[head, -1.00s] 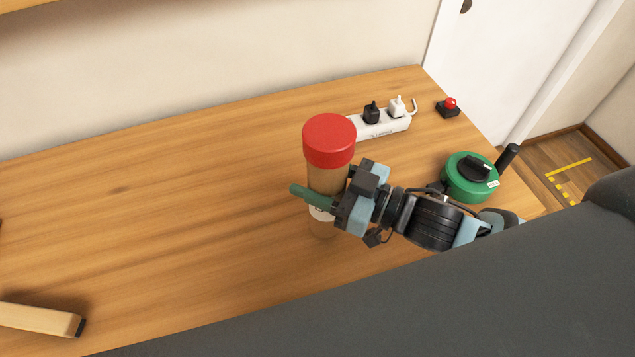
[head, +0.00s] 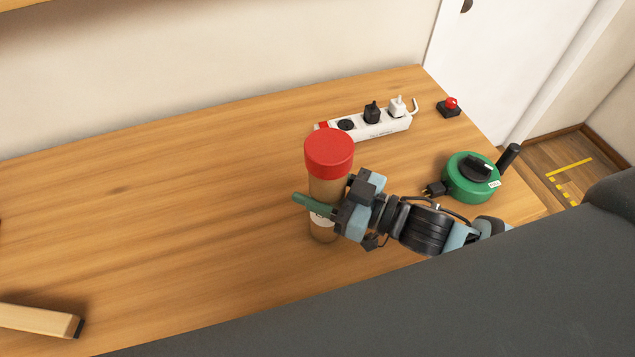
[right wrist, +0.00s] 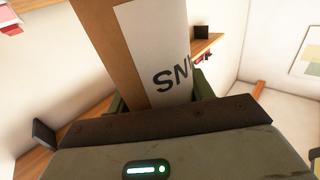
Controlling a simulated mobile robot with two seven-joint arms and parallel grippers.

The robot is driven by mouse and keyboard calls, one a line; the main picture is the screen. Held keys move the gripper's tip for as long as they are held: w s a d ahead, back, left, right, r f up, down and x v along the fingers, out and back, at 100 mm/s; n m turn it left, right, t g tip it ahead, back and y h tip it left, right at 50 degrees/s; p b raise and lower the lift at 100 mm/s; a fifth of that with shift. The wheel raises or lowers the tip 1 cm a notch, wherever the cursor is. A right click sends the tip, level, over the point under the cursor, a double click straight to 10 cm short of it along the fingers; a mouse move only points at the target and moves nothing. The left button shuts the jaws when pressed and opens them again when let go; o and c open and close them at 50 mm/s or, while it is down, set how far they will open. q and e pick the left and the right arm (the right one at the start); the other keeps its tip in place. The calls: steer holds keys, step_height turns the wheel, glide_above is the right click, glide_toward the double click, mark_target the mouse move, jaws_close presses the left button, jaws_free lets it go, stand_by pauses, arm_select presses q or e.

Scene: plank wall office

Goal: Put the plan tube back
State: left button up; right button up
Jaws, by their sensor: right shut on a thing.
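The plan tube (head: 326,189) is a brown cardboard cylinder with a red cap (head: 329,152) and a white label. It stands about upright over the front part of the wooden desk (head: 180,220). My right gripper (head: 326,206) comes from the right and is shut around the tube below its cap. One green finger shows past the tube's left side. In the right wrist view the tube (right wrist: 135,45) rises between the fingers, with part of its lettered label showing. I cannot tell whether its lower end touches the desk. My left gripper is not in view.
A white power strip (head: 385,126) with plugs lies behind the tube. A green cable reel (head: 462,186) stands to the right, and a red button on a black base (head: 449,109) lies near the right edge. A wooden bar (head: 40,320) is at lower left. The desk's left and middle are clear.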

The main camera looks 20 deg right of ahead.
mark_target(343, 197)
steer(key=o, duration=1)
steer(key=b+v, duration=0.1)
steer(key=v, duration=0.8)
steer(key=shift+s+d, duration=0.3)
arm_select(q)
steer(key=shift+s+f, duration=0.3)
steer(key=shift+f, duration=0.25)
arm_select(e)
steer(key=shift+v, duration=1.1)
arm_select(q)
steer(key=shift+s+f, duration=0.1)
